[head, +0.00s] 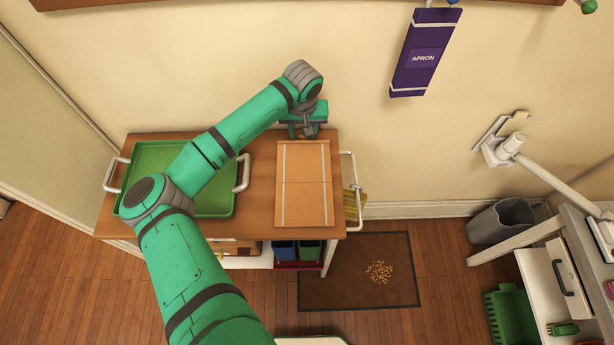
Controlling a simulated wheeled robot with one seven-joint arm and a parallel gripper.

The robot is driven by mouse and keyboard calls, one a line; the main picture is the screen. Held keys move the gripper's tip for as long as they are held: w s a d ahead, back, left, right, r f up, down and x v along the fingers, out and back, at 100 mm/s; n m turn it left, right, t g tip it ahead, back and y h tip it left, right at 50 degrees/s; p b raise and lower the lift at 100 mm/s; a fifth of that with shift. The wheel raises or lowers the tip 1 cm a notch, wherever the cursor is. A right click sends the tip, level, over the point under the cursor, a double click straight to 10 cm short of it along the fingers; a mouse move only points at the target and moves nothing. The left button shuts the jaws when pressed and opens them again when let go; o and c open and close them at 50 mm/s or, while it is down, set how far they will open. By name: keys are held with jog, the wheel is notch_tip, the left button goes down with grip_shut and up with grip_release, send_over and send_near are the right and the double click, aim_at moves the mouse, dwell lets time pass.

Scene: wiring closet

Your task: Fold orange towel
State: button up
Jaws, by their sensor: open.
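The orange towel (304,194) lies flat and spread out on the right part of the wooden cart top (257,204). It has a pale stripe along its left and right edges and a faint crease line across its middle. My gripper (306,132) is open just beyond the towel's far edge, above the back of the cart. From this view I cannot tell whether its fingers touch the towel. My wrist hides a little of the area at that far edge.
A green tray (212,205) with pale handles sits left of the towel, partly under my arm. A yellow cloth (350,205) hangs at the cart's right rail. A purple apron packet (424,52) hangs on the wall. A brown mat with crumbs (340,288) lies on the floor.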

jog(key=shift+f, duration=0.25)
jog(key=shift+c, duration=0.3)
jog(key=c, duration=0.6)
jog(key=shift+c, duration=0.2)
